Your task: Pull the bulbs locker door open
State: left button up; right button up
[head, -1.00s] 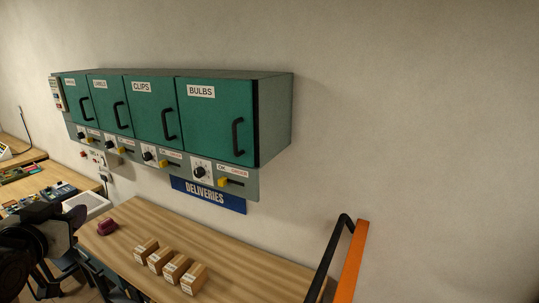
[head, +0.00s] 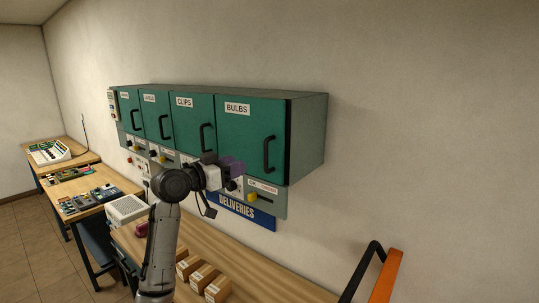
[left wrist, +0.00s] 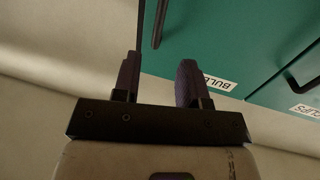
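The bulbs locker door (head: 249,135) is a green panel at the right end of the wall lockers, and it is shut. Its black upright handle (head: 268,154) is near the door's right edge. My left gripper (head: 236,168) is in front of the lower left part of this door, apart from the handle. In the left wrist view its two purple-grey fingers (left wrist: 158,80) stand apart with nothing between them. The handle (left wrist: 159,24) shows ahead of them, and the BULBS label (left wrist: 219,84) is beside the right finger. My right gripper is not in view.
Below the door are a dial and a yellow lever (head: 252,197), partly covered by my left gripper. The clips locker (head: 193,122) adjoins on the left. A wooden bench (head: 262,271) with several cardboard boxes (head: 203,276) stands below. An orange and black rail (head: 384,275) is at lower right.

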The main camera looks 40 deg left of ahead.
aim_at(265, 156)
pick_arm(q)
jog(key=w+p, duration=0.1)
jog(key=w, duration=0.2)
jog(key=w+d+p, duration=0.1)
jog(key=w, duration=0.2)
jog(key=w+d+p, duration=0.1)
jog(key=w, duration=0.1)
jog(key=shift+w+r, duration=0.15)
jog(key=shift+w, duration=0.25)
jog(key=shift+w+d+p, duration=0.15)
jog(key=shift+w+p, duration=0.2)
jog(key=shift+w, duration=0.7)
jog(key=shift+c, duration=0.2)
grip_shut()
